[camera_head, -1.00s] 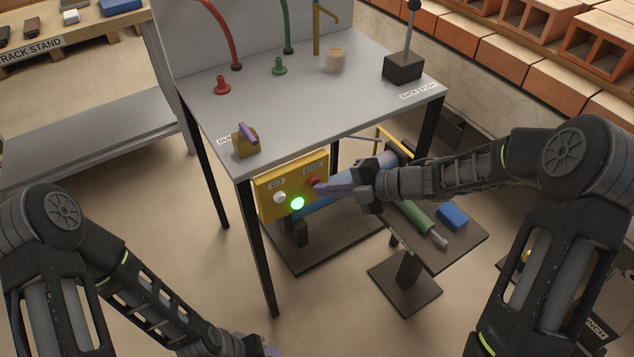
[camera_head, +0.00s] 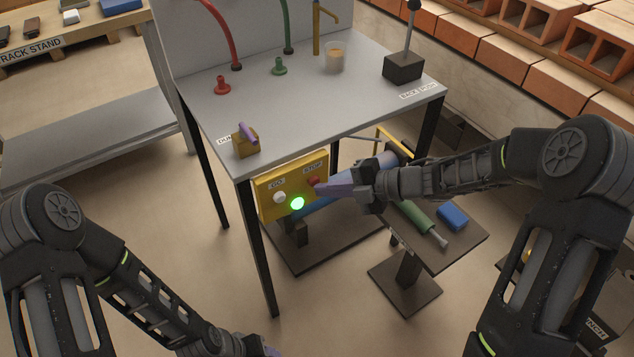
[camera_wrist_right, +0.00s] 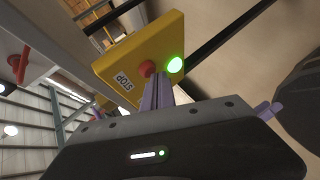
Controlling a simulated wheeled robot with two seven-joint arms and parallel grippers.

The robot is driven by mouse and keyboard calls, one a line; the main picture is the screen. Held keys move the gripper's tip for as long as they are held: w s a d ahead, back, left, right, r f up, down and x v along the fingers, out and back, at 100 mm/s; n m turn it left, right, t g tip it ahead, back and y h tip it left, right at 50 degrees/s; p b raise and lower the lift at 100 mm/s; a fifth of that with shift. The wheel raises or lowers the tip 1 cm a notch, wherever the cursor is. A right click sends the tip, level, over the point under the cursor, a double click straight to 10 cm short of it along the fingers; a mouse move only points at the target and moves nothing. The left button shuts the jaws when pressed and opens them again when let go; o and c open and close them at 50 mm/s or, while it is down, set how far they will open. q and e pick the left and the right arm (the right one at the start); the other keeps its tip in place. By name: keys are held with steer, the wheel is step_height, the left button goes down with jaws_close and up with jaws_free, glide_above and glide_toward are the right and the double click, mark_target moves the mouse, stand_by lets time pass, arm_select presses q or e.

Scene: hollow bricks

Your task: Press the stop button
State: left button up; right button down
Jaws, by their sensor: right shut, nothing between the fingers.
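The red stop button (camera_head: 314,182) sits under the STOP label on the yellow control box (camera_head: 265,205), below the grey table's edge. It also shows in the right wrist view (camera_wrist_right: 147,68). A white button (camera_head: 279,198) sits under the GO label, and a green lamp (camera_head: 297,204) glows between them. My right gripper (camera_head: 322,188) is shut and empty, its purple fingertips right at the stop button. In the wrist view the fingertips (camera_wrist_right: 157,80) overlap the button's lower edge; I cannot tell whether they touch it. My left gripper (camera_head: 270,351) is at the bottom edge, mostly cut off.
The grey table (camera_head: 300,110) above carries red and green fittings, a clear cup (camera_head: 334,57) and a black lever box (camera_head: 403,67). A small dark stand (camera_head: 465,238) with a green-handled tool and a blue block is below my right forearm. Bricks line the right.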

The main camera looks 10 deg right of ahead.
steer(key=shift+w, duration=0.15)
stand_by(0.5)
steer(key=shift+w+a, duration=0.15)
steer(key=shift+w, duration=0.1)
steer(key=shift+s, duration=0.4)
stand_by(0.5)
steer(key=s+d+p, duration=0.1)
steer(key=s+d, duration=0.1)
steer(key=s, duration=0.3)
steer(key=shift+s+d, duration=0.25)
steer(key=shift+s, duration=0.05)
stand_by(0.5)
